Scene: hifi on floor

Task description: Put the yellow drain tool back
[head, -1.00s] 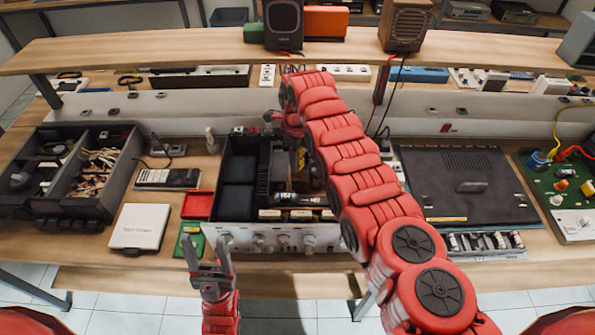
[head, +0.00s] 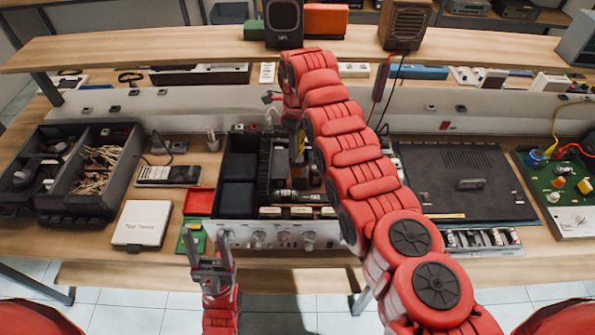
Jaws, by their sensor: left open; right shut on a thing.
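My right gripper (head: 292,116) is above the back of the opened hifi amplifier (head: 258,236), its fingers mostly hidden by my own red arm. It is shut on a small yellow and dark thing that shows just below it, which appears to be the yellow drain tool (head: 298,142). The tool's tip and far end cannot be made out. My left gripper (head: 210,246) is open and empty, in front of the amplifier's left front corner, its fingers pointing up in the picture.
A black divided parts box (head: 55,190), a white box (head: 142,224), a multimeter (head: 168,175) and a red tray (head: 198,203) lie left. A black cover (head: 465,180) lies right, with a thin yellow strip at its front edge. A green circuit board (head: 565,185) lies far right. A shelf (head: 190,48) spans behind.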

